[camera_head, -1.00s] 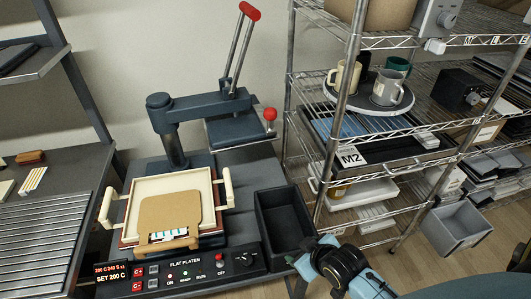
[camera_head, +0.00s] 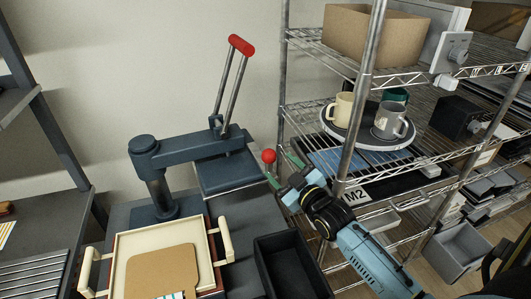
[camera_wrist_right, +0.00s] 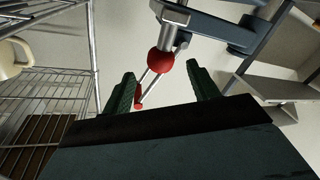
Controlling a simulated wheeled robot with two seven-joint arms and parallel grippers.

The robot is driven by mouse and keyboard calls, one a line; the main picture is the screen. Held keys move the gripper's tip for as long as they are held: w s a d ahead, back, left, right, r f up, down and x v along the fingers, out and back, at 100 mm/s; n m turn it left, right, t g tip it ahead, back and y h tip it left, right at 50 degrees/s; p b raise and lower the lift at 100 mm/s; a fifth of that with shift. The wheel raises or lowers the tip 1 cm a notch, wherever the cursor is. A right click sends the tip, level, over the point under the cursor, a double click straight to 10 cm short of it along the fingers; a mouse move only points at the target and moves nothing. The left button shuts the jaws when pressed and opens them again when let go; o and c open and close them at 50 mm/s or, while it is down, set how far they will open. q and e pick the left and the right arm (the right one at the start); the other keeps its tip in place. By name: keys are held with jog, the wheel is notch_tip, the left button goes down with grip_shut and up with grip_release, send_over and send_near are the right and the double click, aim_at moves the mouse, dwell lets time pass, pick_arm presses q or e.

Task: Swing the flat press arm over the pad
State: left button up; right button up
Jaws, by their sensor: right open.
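The dark blue press arm (camera_head: 195,148) extends right from its post, with a flat platen (camera_head: 228,174) under it. The platen is off to the right and behind the pad (camera_head: 162,270), a tan sheet in a cream frame. A red ball knob (camera_head: 269,156) sits at the platen's right side. My right gripper (camera_head: 282,168) is open near the knob. In the right wrist view the knob (camera_wrist_right: 160,63) appears between and beyond the spread fingers (camera_wrist_right: 160,88), apparently not gripped. My left gripper is out of view.
A red-topped lever (camera_head: 241,45) rises from the press arm. A dark empty bin (camera_head: 288,262) stands right of the pad. A wire shelf with mugs (camera_head: 388,120) on a round tray stands close to my right arm.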

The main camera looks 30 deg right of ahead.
aim_at(266, 153)
jog(key=w, duration=0.7)
jog(key=shift+w, duration=0.1)
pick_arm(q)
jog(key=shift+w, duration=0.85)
pick_arm(e)
jog(key=shift+w, duration=0.6)
jog(key=shift+c, duration=0.2)
grip_shut()
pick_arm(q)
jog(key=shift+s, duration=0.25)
pick_arm(e)
jog(key=shift+a, duration=0.1)
